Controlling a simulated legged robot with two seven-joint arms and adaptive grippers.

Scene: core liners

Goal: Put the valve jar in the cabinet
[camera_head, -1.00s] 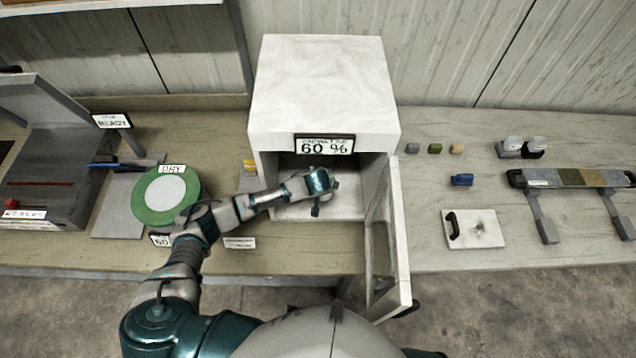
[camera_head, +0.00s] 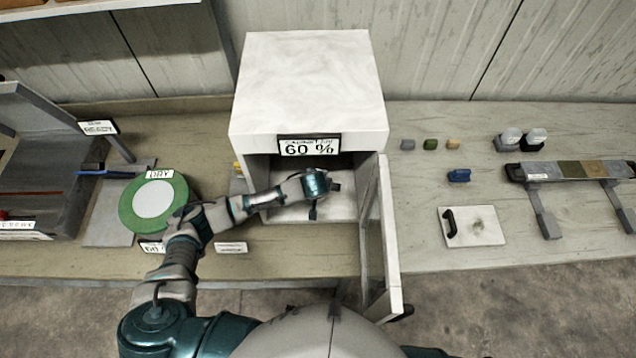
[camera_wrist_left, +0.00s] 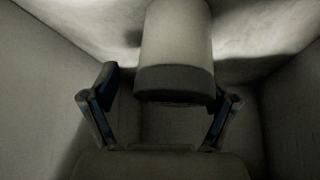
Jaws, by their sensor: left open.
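The white cabinet (camera_head: 308,85) stands on the bench with a "60 %" sign (camera_head: 309,146) on its front. Its door (camera_head: 384,240) is swung open to the right. My left gripper (camera_head: 325,186) reaches in through the opening. In the left wrist view a pale cylinder, seemingly the valve jar (camera_wrist_left: 175,45), is in front of my left gripper (camera_wrist_left: 160,108). The gripper's fingers are spread apart, one on each side of the jar's near end, with a gap on the left; contact on the right is unclear. In the head view I cannot make out the jar. My right gripper is out of view.
A green disc with a white centre (camera_head: 154,199) lies left of the cabinet, near a grey machine (camera_head: 40,170).

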